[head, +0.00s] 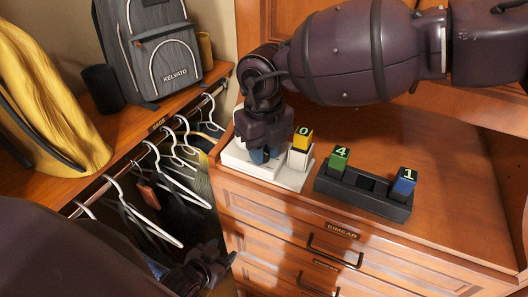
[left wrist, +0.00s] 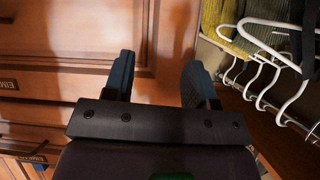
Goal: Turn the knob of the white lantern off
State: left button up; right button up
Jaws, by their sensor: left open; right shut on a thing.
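A low white object (head: 292,179) stands on the dresser top, mostly under my right gripper. I cannot make out a lantern shape or a knob; it may be the white lantern. A white block with a yellow top marked 0 (head: 303,138) stands at its right side. My right gripper (head: 264,154) comes down from above with its fingers at the white object, shut on a part that the gripper itself hides. My left gripper (head: 226,257) is low in front of the hanging clothes, apart from the white object. In the left wrist view its fingers (left wrist: 160,82) are spread and empty.
A black tray (head: 356,196) holds a green block marked 4 (head: 340,158) and a blue block marked 1 (head: 403,181). Hangers (head: 150,213) and clothes hang at left, below a shelf with a grey backpack (head: 160,50) and a yellow bag (head: 45,100). The dresser's right top is bare.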

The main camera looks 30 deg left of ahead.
aim_at(265, 151)
jog(key=shift+f+n+b, duration=0.1)
jog(key=shift+n+b, duration=0.25)
jog(key=shift+n, duration=0.35)
jog(key=o, duration=0.9)
jog(key=shift+o, duration=0.2)
notch_tip(265, 151, up, 11)
jog(key=shift+w+b, duration=0.15)
jog(key=shift+b, duration=0.3)
